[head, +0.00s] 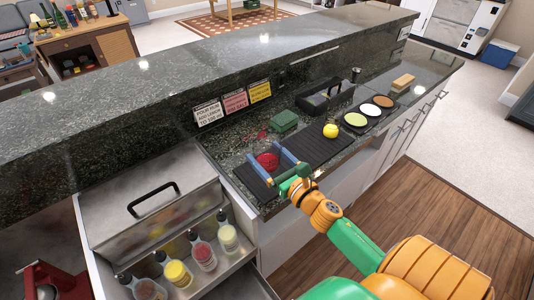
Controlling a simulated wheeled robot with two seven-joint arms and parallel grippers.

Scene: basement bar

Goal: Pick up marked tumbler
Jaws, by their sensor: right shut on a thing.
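My right gripper (266,156) reaches in from the lower right, over the front part of the lower counter. Its two blue fingers stand on either side of a red rounded thing (267,162) and are shut on it. The red thing is small and partly hidden by the fingers, so I cannot make out a mark on it or tell if it is raised off the surface. It is over or at the left end of the black ribbed mat (318,150). My left gripper is not in view.
A yellow lemon (330,131) lies on the mat, near a green box (284,121) and a black caddy (325,95). A tray of coloured discs (369,110) is farther right. Several bottles (203,252) stand at lower left beside a metal lid (150,205). The raised bar ledge (200,75) runs behind.

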